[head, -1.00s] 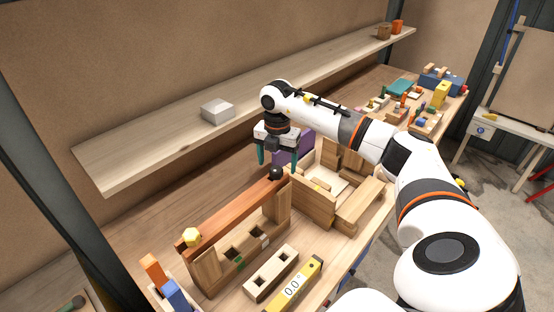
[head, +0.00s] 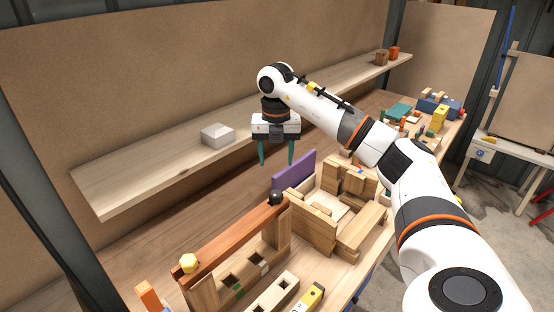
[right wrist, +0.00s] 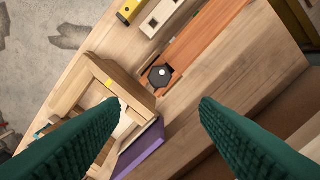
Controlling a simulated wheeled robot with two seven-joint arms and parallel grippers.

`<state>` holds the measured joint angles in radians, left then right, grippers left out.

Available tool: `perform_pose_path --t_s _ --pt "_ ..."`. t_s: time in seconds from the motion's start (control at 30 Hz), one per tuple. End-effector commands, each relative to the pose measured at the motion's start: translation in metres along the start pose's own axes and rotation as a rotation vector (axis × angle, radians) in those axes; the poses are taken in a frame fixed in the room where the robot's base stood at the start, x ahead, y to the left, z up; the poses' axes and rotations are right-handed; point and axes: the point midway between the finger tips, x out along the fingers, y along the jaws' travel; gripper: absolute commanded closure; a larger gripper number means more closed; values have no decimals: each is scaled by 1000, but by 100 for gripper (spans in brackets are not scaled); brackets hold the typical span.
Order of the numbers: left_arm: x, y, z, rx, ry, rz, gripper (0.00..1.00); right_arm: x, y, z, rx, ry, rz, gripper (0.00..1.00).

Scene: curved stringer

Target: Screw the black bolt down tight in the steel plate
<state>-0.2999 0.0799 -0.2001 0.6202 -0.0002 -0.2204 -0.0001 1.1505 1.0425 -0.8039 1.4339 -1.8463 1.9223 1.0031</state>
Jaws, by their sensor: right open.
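The black bolt (head: 275,198) stands at the far end of a long reddish-brown bar (head: 236,230) that lies on wooden supports. In the right wrist view the bolt head (right wrist: 160,76) looks dark and six-sided with a pale centre, on the bar (right wrist: 200,50). No plate that is clearly steel shows; the bar looks like wood. My right gripper (head: 276,163) points down above the bolt, apart from it. Its green fingers are open and empty, and in the right wrist view the gripper (right wrist: 160,104) has the bolt just beyond its fingertips. My left gripper is out of view.
A yellow bolt (head: 188,264) sits at the bar's near end. A grey block (head: 217,134) lies on the shelf (head: 130,178). The bench between shelf and bar is clear.

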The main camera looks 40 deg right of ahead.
Motion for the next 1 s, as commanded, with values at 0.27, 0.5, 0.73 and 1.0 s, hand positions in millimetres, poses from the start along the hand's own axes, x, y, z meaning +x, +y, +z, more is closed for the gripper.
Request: perform_pose_path --t_s 0.27,0.5,0.73,1.0 --pt "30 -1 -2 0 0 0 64 1 -2 3 -804 7 -4 44" --pt "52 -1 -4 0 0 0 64 -1 -1 6 -1506 13 -2 44" --pt "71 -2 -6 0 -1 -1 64 -4 1 10 -2158 18 1 44" --pt "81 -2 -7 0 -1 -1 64 -7 2 13 -2616 20 5 44"
